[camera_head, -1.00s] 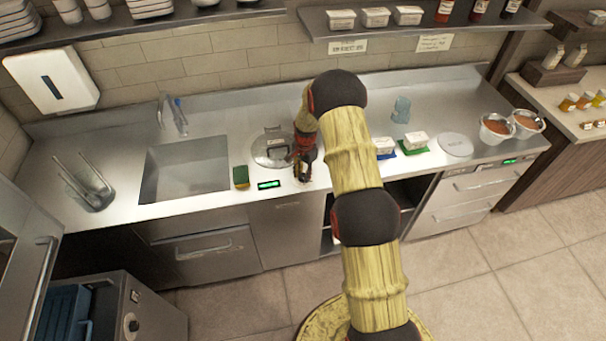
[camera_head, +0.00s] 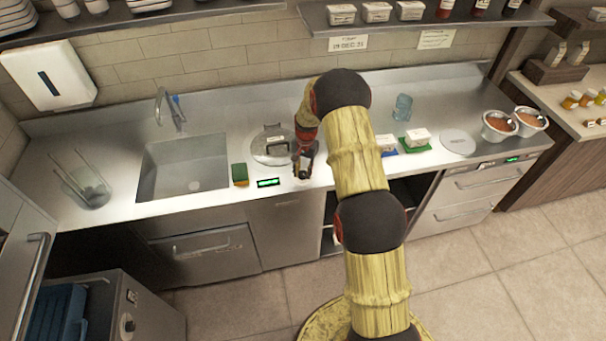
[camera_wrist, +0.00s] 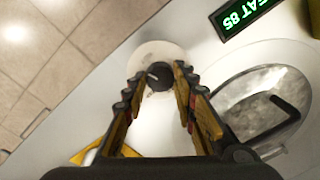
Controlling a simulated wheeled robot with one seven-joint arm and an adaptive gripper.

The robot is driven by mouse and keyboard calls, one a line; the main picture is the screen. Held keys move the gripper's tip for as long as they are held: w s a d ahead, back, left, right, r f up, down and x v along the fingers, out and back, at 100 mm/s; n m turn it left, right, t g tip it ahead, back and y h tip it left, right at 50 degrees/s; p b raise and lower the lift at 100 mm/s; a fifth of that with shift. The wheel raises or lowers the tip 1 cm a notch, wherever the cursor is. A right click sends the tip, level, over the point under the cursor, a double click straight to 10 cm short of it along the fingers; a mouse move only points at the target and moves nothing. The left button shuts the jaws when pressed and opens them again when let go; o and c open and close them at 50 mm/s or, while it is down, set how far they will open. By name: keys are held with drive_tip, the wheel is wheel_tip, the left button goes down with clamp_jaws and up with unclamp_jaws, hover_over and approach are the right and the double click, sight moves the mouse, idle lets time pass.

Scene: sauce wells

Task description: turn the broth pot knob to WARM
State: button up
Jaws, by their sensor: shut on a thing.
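The broth pot knob (camera_wrist: 160,76) is a small dark round knob with a pale pointer mark, on a round light dial plate (camera_wrist: 155,50). Any lettering on the dial is too blurred to read. My gripper (camera_wrist: 155,76) is shut on the knob, one finger on each side of it. In the head view my gripper (camera_head: 303,174) points down at the counter's front edge and hides the knob. The lidded broth pot (camera_head: 262,153) is set in the counter behind it.
A green and yellow sponge (camera_head: 240,175) lies by the sink (camera_head: 185,170), left of the display (camera_head: 268,182). White blocks on coloured mats (camera_head: 415,150), a round lid (camera_head: 457,144) and two bowls (camera_head: 497,127) are to the right. The counter's front edge is close to my gripper.

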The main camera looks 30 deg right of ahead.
sight(304, 172)
drive_tip(key=n+b, duration=0.1)
drive_tip(key=n, duration=0.2)
drive_tip(key=shift+w+f+n+b, duration=0.1)
drive_tip(key=shift+n+b, duration=0.95)
drive_tip(key=shift+n, duration=1.25)
drive_tip(key=o, duration=1.2)
drive_tip(key=shift+c, duration=0.2)
drive_tip(key=shift+r, duration=0.2)
wheel_tip(304, 172, up, 12)
drive_tip(key=shift+d, duration=0.3)
drive_tip(key=shift+f, duration=0.15)
